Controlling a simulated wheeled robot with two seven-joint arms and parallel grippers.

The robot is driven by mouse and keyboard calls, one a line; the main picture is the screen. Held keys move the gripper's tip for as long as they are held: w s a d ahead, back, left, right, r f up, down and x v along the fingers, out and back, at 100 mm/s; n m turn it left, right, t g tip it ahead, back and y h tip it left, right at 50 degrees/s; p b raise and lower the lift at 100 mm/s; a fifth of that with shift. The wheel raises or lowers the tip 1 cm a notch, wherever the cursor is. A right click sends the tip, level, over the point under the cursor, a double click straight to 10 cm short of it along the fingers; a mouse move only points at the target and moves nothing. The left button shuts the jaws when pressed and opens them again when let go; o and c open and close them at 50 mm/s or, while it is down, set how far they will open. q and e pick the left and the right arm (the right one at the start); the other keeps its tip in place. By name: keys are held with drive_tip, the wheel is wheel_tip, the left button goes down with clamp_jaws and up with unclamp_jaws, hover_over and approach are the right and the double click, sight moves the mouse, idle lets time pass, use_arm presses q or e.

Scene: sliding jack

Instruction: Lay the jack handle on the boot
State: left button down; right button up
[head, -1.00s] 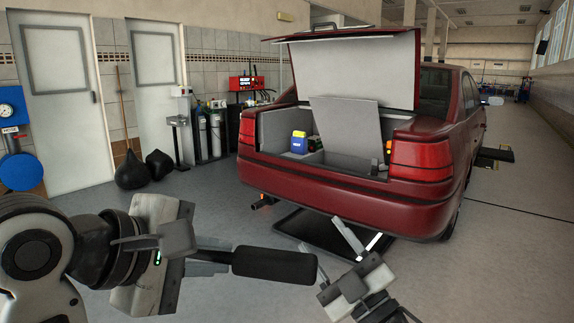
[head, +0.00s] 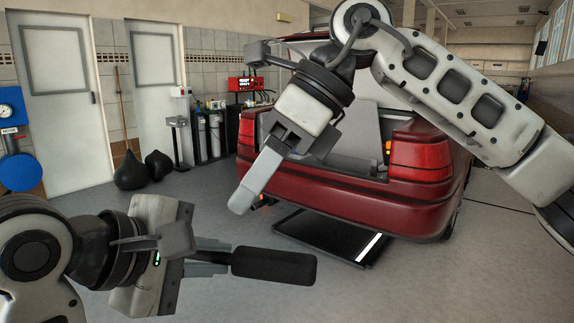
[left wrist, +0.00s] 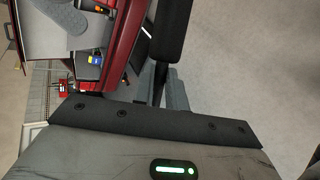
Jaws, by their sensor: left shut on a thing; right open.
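My left gripper (head: 212,257) is at the lower left of the head view, shut on the jack handle, whose black grip (head: 274,266) points right. The grip also shows at the top of the left wrist view (left wrist: 172,32). The handle is held in the air, in front of the car and apart from it. The boot (head: 350,166) of the red car is open, its lid raised. My right arm now hides much of the boot and lid. My right gripper (head: 282,165) is open and empty, fingers pointing down in front of the boot's left side.
A dark flat platform (head: 330,236) lies on the floor under the car's rear. Two black bags (head: 130,172) and gas cylinders (head: 208,134) stand by the left wall. The floor in front of the bumper (head: 340,202) is otherwise clear.

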sight(251, 249)
drive_tip(key=f, duration=0.3)
drive_tip(key=a+f+t+h, duration=0.1)
drive_tip(key=f, duration=0.2)
drive_tip(key=w+f+h, duration=0.1)
drive_tip(key=f, duration=0.2)
drive_tip(key=shift+a+f, duration=0.15)
drive_tip(key=shift+f, duration=0.25)
clamp_jaws()
use_arm(q)
drive_tip(key=c, duration=1.3)
unclamp_jaws()
drive_tip(key=shift+c, duration=0.2)
